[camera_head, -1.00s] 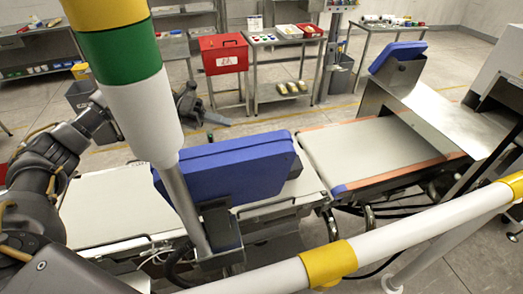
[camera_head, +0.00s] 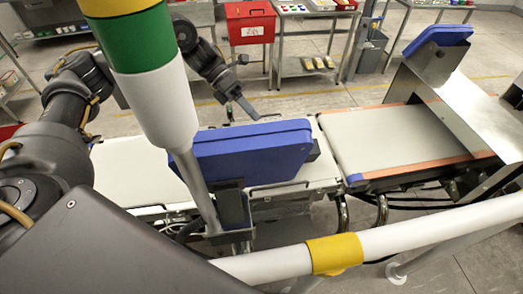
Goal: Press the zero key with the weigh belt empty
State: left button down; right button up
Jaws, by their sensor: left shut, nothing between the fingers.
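A large blue panel housing (camera_head: 245,155) stands tilted on a bracket over the near side of the line, its back towards me. The zero key is not visible. The left white belt (camera_head: 130,170) runs under and behind the panel, partly hidden by my arm, the panel and a post. The right belt (camera_head: 390,135) has orange edges. No item shows on the visible parts of either belt. My left gripper (camera_head: 246,108) is shut and empty, above and beyond the panel's top edge, apart from it. My right gripper is not in view.
A signal post with yellow, green and white bands (camera_head: 150,85) stands close in front. A second blue panel (camera_head: 437,38) stands at right by a metal chute (camera_head: 470,115). A red box (camera_head: 250,22) is behind.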

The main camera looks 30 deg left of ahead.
pick_arm(q)
jog(key=s+d+f+p, duration=0.1)
jog(key=s+d+f, duration=0.1)
jog(key=s+d, duration=0.2)
jog(key=shift+s+d, duration=0.15)
jog(key=shift+s, duration=0.9)
dwell(0.7)
jog(key=shift+f, duration=0.1)
dwell(0.6)
jog(key=shift+s+d, duration=0.25)
jog(key=shift+s, duration=0.05)
